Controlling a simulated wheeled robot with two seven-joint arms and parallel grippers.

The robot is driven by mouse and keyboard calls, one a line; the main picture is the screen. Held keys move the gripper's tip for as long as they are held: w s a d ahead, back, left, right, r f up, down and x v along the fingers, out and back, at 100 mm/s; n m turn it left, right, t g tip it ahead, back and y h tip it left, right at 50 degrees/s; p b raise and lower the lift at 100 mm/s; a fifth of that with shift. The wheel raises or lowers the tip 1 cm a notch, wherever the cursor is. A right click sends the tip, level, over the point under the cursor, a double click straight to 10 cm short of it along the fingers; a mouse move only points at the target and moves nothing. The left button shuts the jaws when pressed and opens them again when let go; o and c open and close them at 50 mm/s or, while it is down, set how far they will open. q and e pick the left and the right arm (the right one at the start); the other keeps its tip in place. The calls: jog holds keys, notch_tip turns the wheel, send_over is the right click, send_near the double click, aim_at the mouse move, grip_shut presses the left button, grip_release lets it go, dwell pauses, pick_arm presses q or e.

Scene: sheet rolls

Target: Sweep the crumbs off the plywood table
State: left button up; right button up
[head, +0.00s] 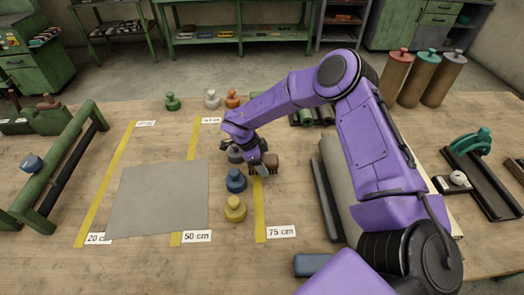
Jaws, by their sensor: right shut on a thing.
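The plywood table (140,262) fills the lower part of the head view. My right gripper (254,163) hangs low over its middle, by the upper part of the 75 cm strip. It is shut on a small brown block-like thing, seemingly a hand brush (268,162). I cannot tell whether the brush touches the table. I cannot make out any crumbs; they may be too small or hidden by my right arm. My left gripper is not in view.
Weights in blue (236,181) and yellow (235,208) stand close beside the gripper. A grey sheet (160,198) lies across the left strips. A green rail frame (62,165) stands left. A large roll (342,190) and a dark bar (325,200) lie right.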

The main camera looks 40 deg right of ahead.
notch_tip(320, 180, up, 2)
jog(key=shift+s+a+r+p, duration=0.1)
jog(key=shift+a+r+p, duration=0.05)
jog(key=shift+p, duration=0.45)
jog(key=shift+w+r+p, duration=0.2)
jog(key=shift+r+p, duration=0.8)
jog(key=shift+r, duration=0.05)
jog(key=shift+s+r+p, duration=0.15)
jog(key=shift+r+p, duration=0.3)
jog(key=shift+r, duration=0.2)
jog(key=shift+f, duration=0.1)
